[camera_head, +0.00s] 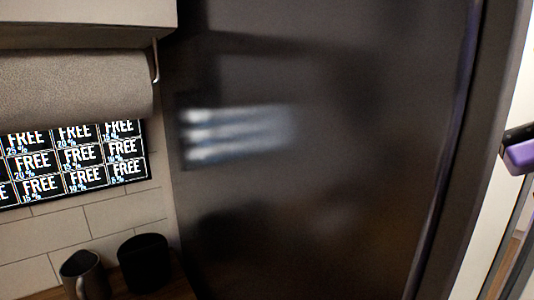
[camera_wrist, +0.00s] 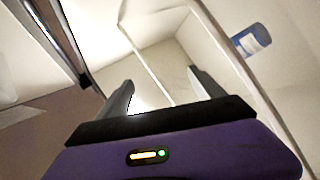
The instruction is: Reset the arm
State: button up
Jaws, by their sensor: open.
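My gripper (camera_wrist: 160,92) shows in the wrist view, with its two grey fingers spread wide apart and nothing between them. Its purple and black body fills the bottom of that view. In the head view a purple and black part of my arm (camera_head: 520,155) shows at the right edge, but the fingers are not visible there. The gripper appears to point toward a pale, box-like space with light walls.
A large dark glossy panel (camera_head: 320,170) fills most of the head view. At left are a paper roll (camera_head: 75,88), a screen reading FREE (camera_head: 75,165), a mug (camera_head: 82,275) and a black cup (camera_head: 143,262). A blue-labelled object (camera_wrist: 251,40) shows in the wrist view.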

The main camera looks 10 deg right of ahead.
jog(key=s+a+f+m+g+h, duration=0.1)
jog(key=s+a+f+m+g, duration=0.2)
jog(key=f, duration=0.7)
jog(key=s+a+f+m+h, duration=0.1)
jog(key=a+f+m+h, duration=0.3)
jog(key=f, duration=0.6)
jog(key=s+a+f+m+g+y, duration=0.15)
jog(key=f+m, duration=0.35)
jog(key=f, duration=0.5)
jog(key=s+a+f+n+g+y, duration=0.2)
jog(key=s+a+f, duration=0.4)
jog(key=s+f, duration=0.4)
jog(key=s+a+f+n+g+y, duration=0.3)
jog(key=s+a+f, duration=0.4)
jog(key=s+f, duration=0.3)
jog(key=s+g+y, duration=0.1)
jog(key=s+y, duration=0.1)
jog(key=s, duration=0.1)
jog(key=shift+f+g+y, duration=0.35)
jog(key=shift+f, duration=0.05)
